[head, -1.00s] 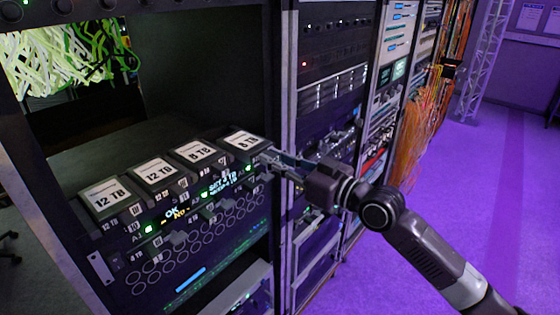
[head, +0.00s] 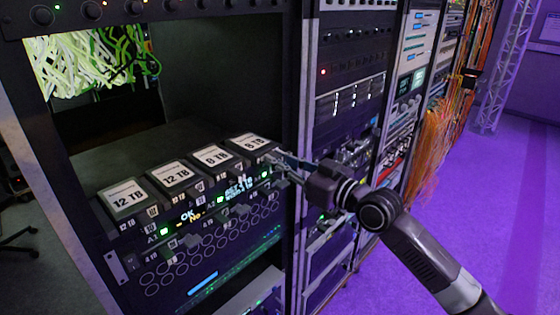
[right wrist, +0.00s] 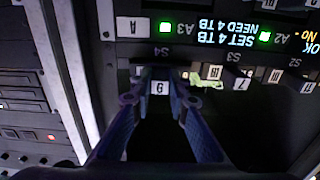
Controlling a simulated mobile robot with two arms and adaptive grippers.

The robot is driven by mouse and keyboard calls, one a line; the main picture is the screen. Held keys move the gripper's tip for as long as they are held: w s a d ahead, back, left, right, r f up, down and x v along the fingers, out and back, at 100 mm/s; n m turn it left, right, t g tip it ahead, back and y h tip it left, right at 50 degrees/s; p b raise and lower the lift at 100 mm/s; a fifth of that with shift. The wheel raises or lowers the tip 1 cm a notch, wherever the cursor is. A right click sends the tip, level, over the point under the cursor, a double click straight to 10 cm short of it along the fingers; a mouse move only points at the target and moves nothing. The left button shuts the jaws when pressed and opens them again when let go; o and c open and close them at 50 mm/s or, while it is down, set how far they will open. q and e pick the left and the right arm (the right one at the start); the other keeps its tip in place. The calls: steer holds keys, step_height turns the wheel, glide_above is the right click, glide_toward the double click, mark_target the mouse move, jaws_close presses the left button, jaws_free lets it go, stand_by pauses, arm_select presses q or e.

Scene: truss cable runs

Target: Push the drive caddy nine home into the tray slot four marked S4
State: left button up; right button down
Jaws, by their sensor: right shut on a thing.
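Drive caddy nine (head: 251,144) is the rightmost of the labelled caddies, with an 8 TB label on top. It sits in the tray (head: 205,235) and looks about level with its neighbours. In the right wrist view, which is upside down, its front label (right wrist: 159,88) reads 9, in line with the S4 mark (right wrist: 160,51). Whether it is fully seated I cannot tell. My right gripper (head: 281,164) is shut on the front of this caddy; in the wrist view its fingers (right wrist: 160,98) flank the label. My left gripper is not in view.
A second 8 TB caddy (head: 213,157) and two 12 TB caddies (head: 171,173) (head: 124,196) stand in the slots to the left. A rack post (head: 304,100) rises close to the right of the gripper. Open floor (head: 400,255) lies at the right.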

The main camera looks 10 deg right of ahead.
steer(key=shift+w+a+r, duration=0.1)
steer(key=shift+w+r, duration=0.05)
steer(key=shift+w+a, duration=0.3)
steer(key=shift+w, duration=0.1)
steer(key=c, duration=1.8)
jaws_free()
steer(key=shift+o, duration=0.2)
steer(key=shift+f, duration=0.25)
steer(key=v, duration=1.2)
steer(key=shift+r, duration=0.1)
